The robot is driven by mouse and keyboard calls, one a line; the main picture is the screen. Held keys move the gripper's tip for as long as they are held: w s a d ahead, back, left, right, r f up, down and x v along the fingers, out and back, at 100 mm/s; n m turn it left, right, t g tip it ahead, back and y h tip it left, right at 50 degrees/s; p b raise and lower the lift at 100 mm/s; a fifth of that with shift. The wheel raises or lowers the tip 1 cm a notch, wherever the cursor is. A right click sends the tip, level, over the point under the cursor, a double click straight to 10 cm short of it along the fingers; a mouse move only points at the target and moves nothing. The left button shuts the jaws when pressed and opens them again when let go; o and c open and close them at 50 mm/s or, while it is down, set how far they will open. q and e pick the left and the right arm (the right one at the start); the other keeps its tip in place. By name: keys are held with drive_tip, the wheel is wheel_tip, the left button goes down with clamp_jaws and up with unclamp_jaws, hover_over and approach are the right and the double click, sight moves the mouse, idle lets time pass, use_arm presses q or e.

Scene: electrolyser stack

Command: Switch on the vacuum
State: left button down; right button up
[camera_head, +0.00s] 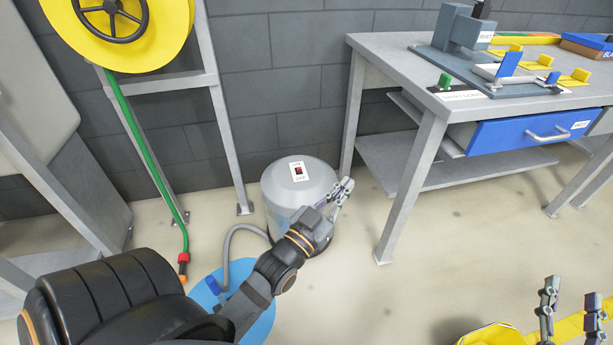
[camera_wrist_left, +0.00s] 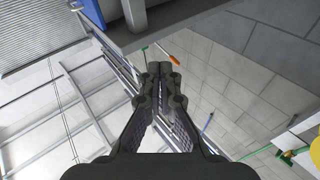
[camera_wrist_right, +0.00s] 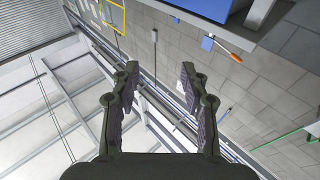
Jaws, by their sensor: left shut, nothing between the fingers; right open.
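The vacuum (camera_head: 285,190) is a grey cylindrical canister on the floor by the wall, between the hose stand and the workbench. Its top bears a white label plate with a small red and black switch (camera_head: 298,171); the setting is too small to tell. My left gripper (camera_head: 347,186) is shut and empty, in front of the canister and to the right of the switch; whether it touches the canister I cannot tell. The left wrist view shows its fingers together (camera_wrist_left: 160,70). My right gripper (camera_head: 572,296) is open and empty at the lower right, and its fingers are apart in the right wrist view (camera_wrist_right: 160,85).
A grey hose (camera_head: 229,245) runs from the canister to a blue disc (camera_head: 262,322) on the floor. A yellow reel (camera_head: 165,35) with a green hose hangs on the left stand. The workbench (camera_head: 398,60) with a blue drawer stands at right. A yellow object (camera_head: 492,335) lies at lower right.

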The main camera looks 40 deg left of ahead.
use_arm(q)
drive_tip(key=w+a+f+m+g+y, duration=0.3)
drive_tip(key=w+a+f+m+g, duration=0.15)
drive_tip(key=w+f+m, duration=0.55)
drive_tip(key=w+a+f+m+g+y, duration=0.1)
drive_tip(key=a+f+m+g+y, duration=0.1)
drive_tip(key=a+f+m, duration=0.1)
drive_tip(key=a+f+m+g+y+p, duration=0.1)
drive_tip(key=a+f+m+g+y, duration=0.1)
drive_tip(key=a+m, duration=0.4)
drive_tip(key=w+a+f+m+g+y, duration=0.1)
drive_tip(key=a+f+m+g+y, duration=0.2)
drive_tip(key=a+f+m, duration=0.1)
drive_tip(key=shift+w+a+f+m+y, duration=0.2)
drive_tip(key=shift+w+a+m+y, duration=0.15)
drive_tip(key=shift+m, duration=0.25)
drive_tip(key=shift+s+a+m+g+y, duration=0.15)
drive_tip(key=shift+a+m+g+y, duration=0.15)
drive_tip(key=shift+m, duration=0.1)
use_arm(e)
wheel_tip(320, 180, down, 14)
drive_tip(key=s+g, duration=0.2)
drive_tip(key=g, duration=0.4)
drive_tip(key=shift+s+a+r, duration=0.15)
drive_tip(key=shift+r, duration=0.05)
